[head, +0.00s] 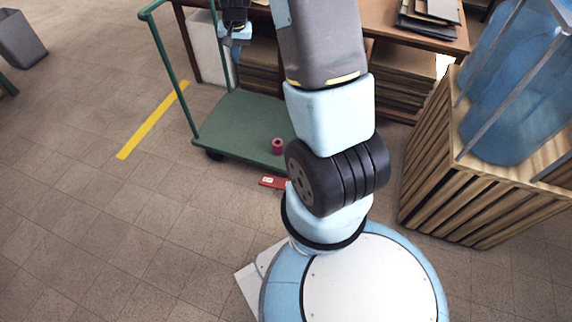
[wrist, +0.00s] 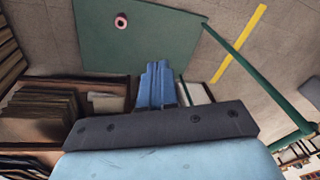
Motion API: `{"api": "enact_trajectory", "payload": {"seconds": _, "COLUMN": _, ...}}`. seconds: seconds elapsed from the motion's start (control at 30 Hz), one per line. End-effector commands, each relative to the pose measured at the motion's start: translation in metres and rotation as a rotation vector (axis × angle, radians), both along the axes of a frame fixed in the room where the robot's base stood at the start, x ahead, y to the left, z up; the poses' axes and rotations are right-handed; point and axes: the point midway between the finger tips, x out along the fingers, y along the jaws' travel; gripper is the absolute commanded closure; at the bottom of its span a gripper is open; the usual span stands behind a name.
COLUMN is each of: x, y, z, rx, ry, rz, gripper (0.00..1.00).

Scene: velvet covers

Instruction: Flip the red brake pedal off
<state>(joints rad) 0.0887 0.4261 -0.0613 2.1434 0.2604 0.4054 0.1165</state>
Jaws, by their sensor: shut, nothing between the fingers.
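The red brake pedal (head: 273,182) shows in the head view as a small flat red piece with a pale label. It sits low at the near edge of the green trolley deck (head: 235,125), just left of my arm. Its exact tilt is too small to tell. My gripper (head: 228,40) is at the top of the head view, beyond the deck and well away from the pedal. In the wrist view my gripper (wrist: 157,66) has its blue fingers together, with nothing between them. The pedal does not show in the wrist view.
A pink roll (head: 278,146) lies on the deck near the pedal. The trolley's green handle (head: 172,70) rises at the left. A wooden crate (head: 470,190) with blue bottles stands at the right. A workbench (head: 400,25) is behind.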

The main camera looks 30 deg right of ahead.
Motion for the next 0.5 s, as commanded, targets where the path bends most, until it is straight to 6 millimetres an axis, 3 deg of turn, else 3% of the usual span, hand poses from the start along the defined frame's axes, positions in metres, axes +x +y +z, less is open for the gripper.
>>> {"api": "enact_trajectory", "payload": {"seconds": 0.03, "x": 0.005, "y": -0.004, "z": -0.022, "rx": 0.001, "ry": 0.018, "rz": -0.018, "gripper": 1.0}}
{"api": "enact_trajectory", "payload": {"seconds": 0.27, "x": 0.018, "y": -0.02, "z": -0.109, "rx": -0.005, "ry": 0.072, "rz": -0.099, "gripper": 1.0}}
{"api": "enact_trajectory", "payload": {"seconds": 0.5, "x": 0.015, "y": -0.036, "z": -0.205, "rx": -0.022, "ry": 0.128, "rz": -0.181, "gripper": 1.0}}
